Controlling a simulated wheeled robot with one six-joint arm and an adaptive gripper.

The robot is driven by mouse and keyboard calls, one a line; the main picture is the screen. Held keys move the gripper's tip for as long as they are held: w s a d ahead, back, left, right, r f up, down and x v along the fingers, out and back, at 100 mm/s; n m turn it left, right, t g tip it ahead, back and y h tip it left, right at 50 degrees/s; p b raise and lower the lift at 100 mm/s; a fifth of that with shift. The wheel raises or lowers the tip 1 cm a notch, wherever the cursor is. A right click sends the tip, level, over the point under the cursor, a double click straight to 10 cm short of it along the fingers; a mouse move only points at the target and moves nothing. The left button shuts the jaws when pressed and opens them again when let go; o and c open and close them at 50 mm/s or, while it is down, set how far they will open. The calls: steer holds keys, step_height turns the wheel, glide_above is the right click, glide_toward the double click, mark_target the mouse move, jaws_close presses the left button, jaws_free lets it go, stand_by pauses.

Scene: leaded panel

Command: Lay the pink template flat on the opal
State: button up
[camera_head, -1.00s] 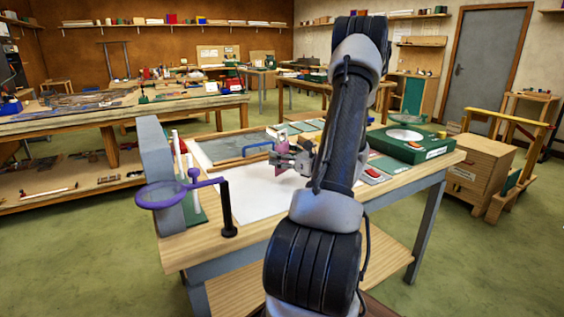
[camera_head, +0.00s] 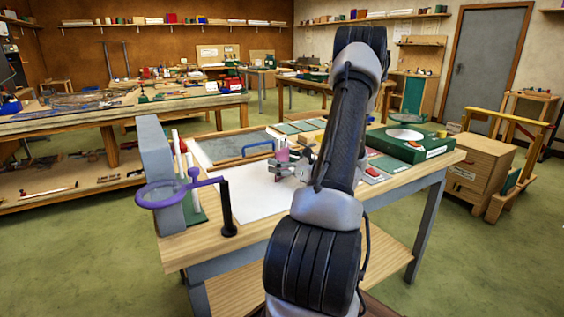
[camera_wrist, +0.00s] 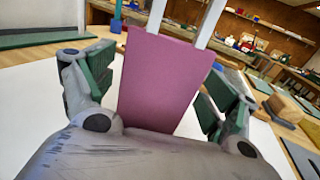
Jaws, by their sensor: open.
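The pink template (camera_wrist: 165,80) stands up on edge, tilted, between the fingers of my gripper (camera_wrist: 155,95) in the wrist view. The green-padded fingers are spread, one on each side of it; whether either pad touches it I cannot tell. Its lower edge is hidden behind the gripper body. In the head view the template (camera_head: 282,152) shows as a small pink patch just above my gripper (camera_head: 284,168), over the white sheet. I cannot tell which piece is the opal.
The white sheet (camera_head: 255,195) covers the bench middle. A blue handle (camera_head: 258,146) stands behind it. A purple-rimmed magnifier (camera_head: 160,195) and a grey upright block (camera_head: 158,170) are at left. A green box (camera_head: 405,144) is at right. Two white strips (camera_wrist: 210,20) rise behind the template.

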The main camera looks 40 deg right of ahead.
steer(key=shift+s+r, duration=0.1)
steer(key=shift+r, duration=0.05)
steer(key=s, duration=0.4)
steer(key=s+d, duration=0.1)
steer(key=s, duration=0.2)
steer(key=s+d, duration=0.1)
steer(key=s, duration=0.3)
steer(key=shift+s, duration=0.35)
steer(key=shift+s, duration=0.1)
